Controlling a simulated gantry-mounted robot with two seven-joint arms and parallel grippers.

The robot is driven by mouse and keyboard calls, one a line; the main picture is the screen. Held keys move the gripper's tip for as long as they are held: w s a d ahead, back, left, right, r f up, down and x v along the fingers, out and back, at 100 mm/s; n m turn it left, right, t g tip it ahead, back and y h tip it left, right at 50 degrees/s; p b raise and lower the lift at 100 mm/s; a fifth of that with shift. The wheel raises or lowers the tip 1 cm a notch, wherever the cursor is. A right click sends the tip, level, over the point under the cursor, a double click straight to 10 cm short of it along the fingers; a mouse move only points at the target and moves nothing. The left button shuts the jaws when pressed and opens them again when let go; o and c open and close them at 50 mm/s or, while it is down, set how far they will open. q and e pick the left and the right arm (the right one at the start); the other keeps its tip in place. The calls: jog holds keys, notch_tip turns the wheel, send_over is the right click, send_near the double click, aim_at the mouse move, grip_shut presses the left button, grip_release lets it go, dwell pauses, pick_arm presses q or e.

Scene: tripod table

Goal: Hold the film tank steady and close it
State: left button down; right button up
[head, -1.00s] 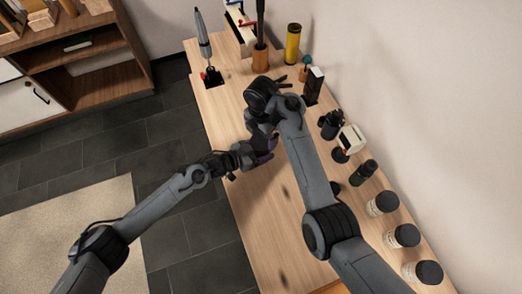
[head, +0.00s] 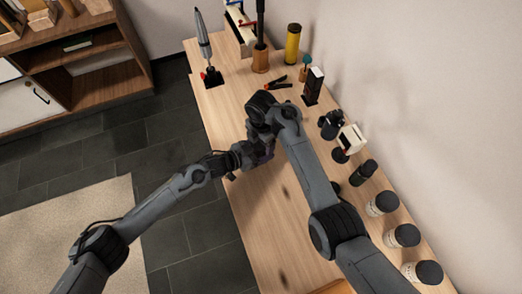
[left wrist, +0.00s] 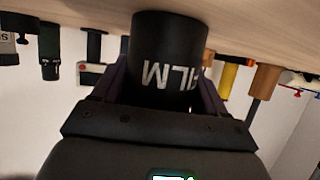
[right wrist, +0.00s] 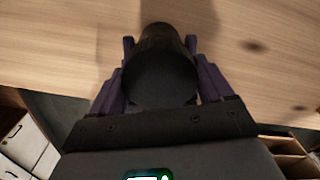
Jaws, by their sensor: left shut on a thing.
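The film tank (left wrist: 168,45), a black cylinder with white FILM lettering, shows upside down in the left wrist view. My left gripper (left wrist: 163,85) has a finger on each side of it and is shut on it. In the right wrist view a black rounded piece (right wrist: 160,80) fills the space between the fingers of my right gripper (right wrist: 160,45). I cannot tell whether those fingers press on it, or where lid and tank meet. In the head view my right gripper (head: 262,148) is close beside my left gripper (head: 240,158); together they hide the tank.
Along the wall side of the wooden table (head: 262,220) stand white jars with black lids (head: 402,236), a dark bottle (head: 363,172), a yellow cylinder (head: 292,44) and a black box (head: 313,86). Red-handled pliers (head: 275,84) lie behind my right arm. The near table middle is clear.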

jog(key=c, duration=0.5)
jog(key=shift+m, duration=0.9)
jog(key=o, duration=1.1)
jog(key=shift+c, duration=0.2)
notch_tip(320, 180, up, 12)
pick_arm(q)
grip_release()
